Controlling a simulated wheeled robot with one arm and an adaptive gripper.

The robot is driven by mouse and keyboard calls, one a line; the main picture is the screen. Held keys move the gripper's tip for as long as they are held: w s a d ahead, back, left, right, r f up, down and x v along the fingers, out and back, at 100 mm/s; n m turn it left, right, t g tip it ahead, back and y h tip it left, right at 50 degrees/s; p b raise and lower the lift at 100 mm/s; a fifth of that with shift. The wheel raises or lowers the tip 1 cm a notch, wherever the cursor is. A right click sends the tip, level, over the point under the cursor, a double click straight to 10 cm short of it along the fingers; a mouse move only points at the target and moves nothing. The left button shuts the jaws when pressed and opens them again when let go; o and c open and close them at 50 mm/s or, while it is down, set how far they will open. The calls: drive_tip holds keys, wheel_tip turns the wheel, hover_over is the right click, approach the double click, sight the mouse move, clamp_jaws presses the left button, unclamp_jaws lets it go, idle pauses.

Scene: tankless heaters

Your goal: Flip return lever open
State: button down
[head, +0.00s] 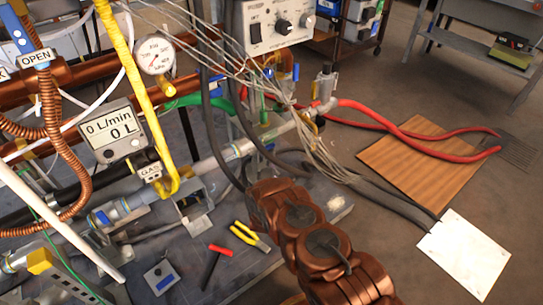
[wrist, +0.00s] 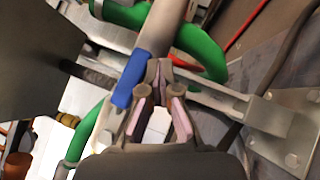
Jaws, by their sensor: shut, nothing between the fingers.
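In the wrist view, my gripper (wrist: 160,72) is shut and empty, with its pink-padded fingers over a grey pipe. A blue lever handle (wrist: 128,80) lies close beside the left finger. I cannot tell whether they touch. No label on this handle is readable, so I cannot confirm that it is the return lever. In the head view, my copper-coloured arm reaches up from the bottom toward the pipes, and my fingers are hidden. Another blue handle (head: 17,36) stands at the upper left above a tag reading OPEN (head: 38,58).
Green hose (wrist: 205,60) loops close around the fingers, and a metal bracket (wrist: 285,125) is at the right. In the head view, a flow meter (head: 110,130), yellow gas pipe (head: 140,85) and grey cables crowd the rig. Pliers (head: 248,235) and a red-handled hammer (head: 215,255) lie below.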

drive_tip(key=shift+f, duration=0.1)
drive_tip(key=s+d+f+b, duration=0.3)
drive_tip(key=s+f, duration=0.3)
drive_tip(key=f, duration=0.5)
drive_tip(key=shift+s+b, duration=0.15)
drive_tip(key=shift+b, duration=0.2)
drive_tip(key=shift+d, duration=0.1)
